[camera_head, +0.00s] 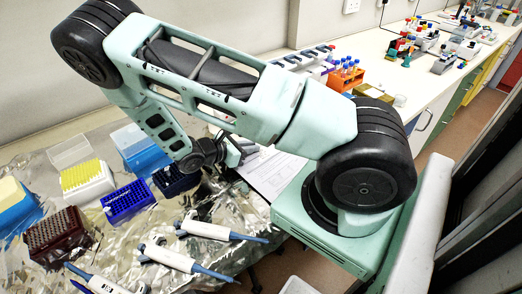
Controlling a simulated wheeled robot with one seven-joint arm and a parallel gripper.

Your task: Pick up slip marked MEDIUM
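No slip with a readable MEDIUM mark shows in the head view. A white printed sheet (278,172) lies on the bench behind my arm, partly covered by it; its print is too small to read. My gripper (240,150) is low over the bench at the left edge of this sheet, beside the dark blue rack. My arm hides part of it, and I cannot tell whether its fingers are open or hold anything.
Several pipettes (208,230) lie on crumpled foil in front. Tip racks stand at left: yellow (82,174), blue (128,200), dark red (58,235). An orange tube rack (345,80) stands behind my arm. More labware lines the far bench.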

